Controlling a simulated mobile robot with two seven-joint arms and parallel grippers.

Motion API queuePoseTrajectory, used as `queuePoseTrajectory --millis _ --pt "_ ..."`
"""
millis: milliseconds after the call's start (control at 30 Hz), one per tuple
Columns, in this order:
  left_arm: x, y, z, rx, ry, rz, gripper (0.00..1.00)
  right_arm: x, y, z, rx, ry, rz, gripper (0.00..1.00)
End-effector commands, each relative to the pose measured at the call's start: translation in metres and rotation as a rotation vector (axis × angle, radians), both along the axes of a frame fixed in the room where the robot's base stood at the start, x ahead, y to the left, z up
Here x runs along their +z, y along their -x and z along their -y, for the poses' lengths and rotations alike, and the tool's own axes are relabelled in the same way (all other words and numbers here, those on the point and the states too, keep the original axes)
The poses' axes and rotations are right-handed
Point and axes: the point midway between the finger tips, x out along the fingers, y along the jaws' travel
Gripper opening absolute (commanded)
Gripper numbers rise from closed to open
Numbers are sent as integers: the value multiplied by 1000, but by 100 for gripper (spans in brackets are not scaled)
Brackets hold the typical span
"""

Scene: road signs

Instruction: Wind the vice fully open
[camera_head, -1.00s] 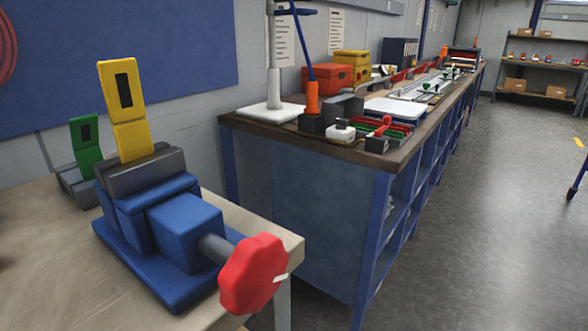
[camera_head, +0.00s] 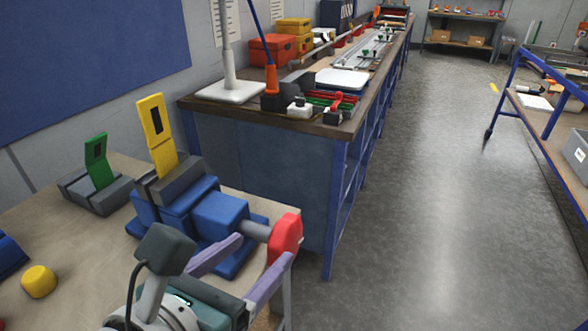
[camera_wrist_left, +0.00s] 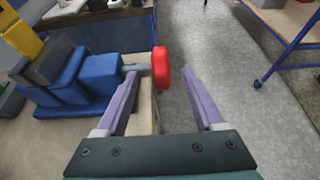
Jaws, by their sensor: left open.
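The blue vice (camera_head: 222,217) stands on the near bench, with a yellow slotted plate (camera_head: 157,135) standing in its grey jaws. A grey shaft sticks out of its front and carries a red handwheel (camera_head: 285,238). The vice (camera_wrist_left: 98,72) and handwheel (camera_wrist_left: 161,67) also show in the left wrist view. My left gripper (camera_head: 263,248) is open, its lilac fingers pointing toward the handwheel. In the wrist view the wheel appears between and just beyond the fingertips (camera_wrist_left: 160,76); contact cannot be told. My right gripper is not in view.
A green slotted plate (camera_head: 96,160) stands in a grey block behind the vice. A yellow knob (camera_head: 38,281) is on the bench at left. A long workbench (camera_head: 260,165) with tools runs behind. Open floor (camera_head: 430,200) lies to the right, before a blue-framed table (camera_head: 548,118).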

Motion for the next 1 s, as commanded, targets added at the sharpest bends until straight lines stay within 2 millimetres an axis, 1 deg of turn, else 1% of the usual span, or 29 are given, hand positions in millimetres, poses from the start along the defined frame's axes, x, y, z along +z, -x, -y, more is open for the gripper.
queuePoseTrajectory --millis 300,500,667,933,967,1000 --pt "-23 -48 15 7 7 -1 70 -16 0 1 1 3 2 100" --pt "-34 -73 23 6 7 -1 70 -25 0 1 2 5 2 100" --pt "-36 -81 26 7 8 -4 70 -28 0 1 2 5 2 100" --pt "-36 -82 26 6 10 -4 70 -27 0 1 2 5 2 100" --pt "-36 -82 26 6 10 -4 69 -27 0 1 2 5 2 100" --pt "-36 -82 26 6 10 -4 64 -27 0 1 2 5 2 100"
